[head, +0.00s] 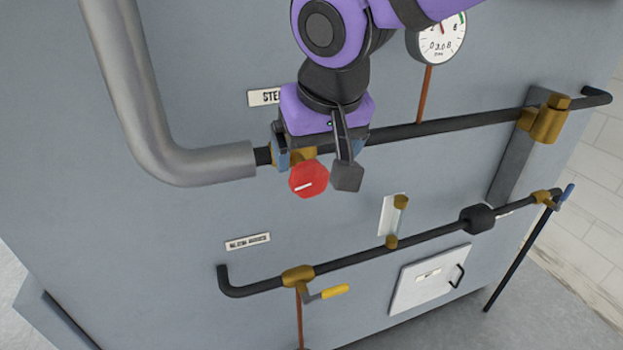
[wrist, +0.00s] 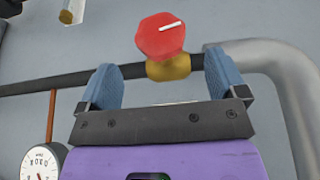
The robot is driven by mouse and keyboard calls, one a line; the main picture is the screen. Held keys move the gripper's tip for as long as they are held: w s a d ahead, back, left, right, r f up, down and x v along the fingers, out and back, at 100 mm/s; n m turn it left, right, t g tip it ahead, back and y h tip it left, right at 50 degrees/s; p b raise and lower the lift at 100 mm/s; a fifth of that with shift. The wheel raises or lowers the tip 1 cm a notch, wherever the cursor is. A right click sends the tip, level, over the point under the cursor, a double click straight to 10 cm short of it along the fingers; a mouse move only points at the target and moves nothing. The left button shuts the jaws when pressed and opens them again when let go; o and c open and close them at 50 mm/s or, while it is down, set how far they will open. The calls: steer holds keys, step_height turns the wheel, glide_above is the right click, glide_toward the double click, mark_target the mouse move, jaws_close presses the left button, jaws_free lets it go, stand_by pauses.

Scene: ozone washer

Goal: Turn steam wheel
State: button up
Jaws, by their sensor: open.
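The steam wheel is a red, many-sided knob (head: 309,180) with a white line on its face. It sits on a brass valve on the dark upper pipe, near the end of the thick grey pipe. My gripper (head: 318,148) is open close to the wheel, coming from above in the head view. In the wrist view the wheel (wrist: 161,36) shows just past the blue fingertips (wrist: 165,72), sideways between them. The brass valve body (wrist: 168,68) lies in the gap between the fingers in that picture. I cannot tell whether either finger touches it.
A thick grey pipe (head: 180,165) bends in from the left. A gauge (head: 437,38) hangs above the upper pipe (head: 440,126). Below are a lower pipe (head: 350,257), a yellow-handled valve (head: 333,291) and a white hatch (head: 428,280). A "STE..." label (head: 264,97) is partly covered.

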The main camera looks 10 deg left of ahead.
mark_target(311, 170)
steer(key=x, duration=0.7)
steer(key=shift+w+a+f, duration=0.1)
steer(key=shift+w+f, duration=0.05)
steer(key=shift+f, duration=0.2)
steer(key=c, duration=0.9)
